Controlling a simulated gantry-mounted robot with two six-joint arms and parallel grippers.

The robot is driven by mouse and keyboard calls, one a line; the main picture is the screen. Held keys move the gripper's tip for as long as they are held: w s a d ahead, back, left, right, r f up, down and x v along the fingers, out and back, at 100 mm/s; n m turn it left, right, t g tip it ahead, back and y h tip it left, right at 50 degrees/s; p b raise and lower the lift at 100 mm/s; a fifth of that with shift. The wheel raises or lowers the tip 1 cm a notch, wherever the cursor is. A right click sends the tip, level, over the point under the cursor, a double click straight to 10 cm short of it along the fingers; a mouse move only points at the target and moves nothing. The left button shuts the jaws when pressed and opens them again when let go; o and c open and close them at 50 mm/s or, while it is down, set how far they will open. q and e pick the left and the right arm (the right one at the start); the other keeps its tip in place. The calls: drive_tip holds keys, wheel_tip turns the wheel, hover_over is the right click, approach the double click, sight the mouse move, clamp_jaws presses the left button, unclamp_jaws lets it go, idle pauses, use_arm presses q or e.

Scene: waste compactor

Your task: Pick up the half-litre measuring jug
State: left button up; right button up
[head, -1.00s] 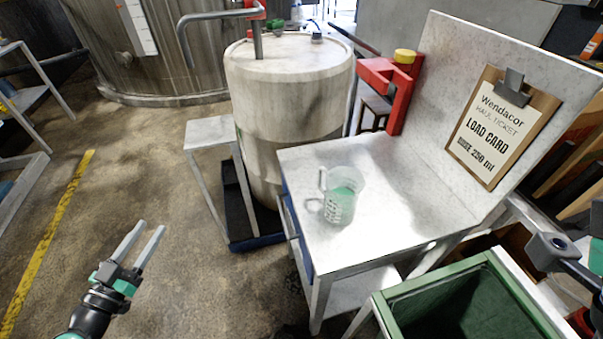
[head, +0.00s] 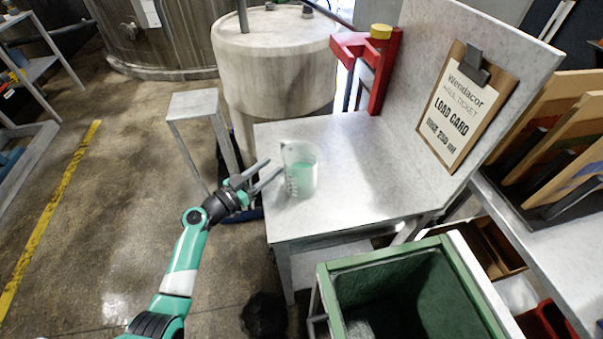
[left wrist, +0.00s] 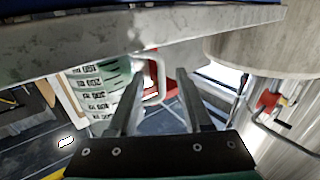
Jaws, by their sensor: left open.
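In the left wrist view, which is upside down, the jug's scale (left wrist: 95,88) shows left of the fingers. The jug's handle (left wrist: 154,80) appears between the open fingertips (left wrist: 160,77); I cannot tell if they touch it. My right gripper is not in view.
A load card on a clipboard (head: 462,112) leans on the table's back panel. A red bracket (head: 378,75) stands at the far edge. A pale drum (head: 275,75) is behind, and a green bin (head: 335,290) is in front. The tabletop right of the jug is clear.

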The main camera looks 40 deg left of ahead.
use_arm(q)
drive_tip(key=w, duration=0.2)
drive_tip(key=w+b, duration=0.1)
drive_tip(key=w, duration=0.3)
drive_tip(key=shift+d+r, duration=0.2)
drive_tip(key=shift+r, duration=0.2)
clamp_jaws()
idle(1.0)
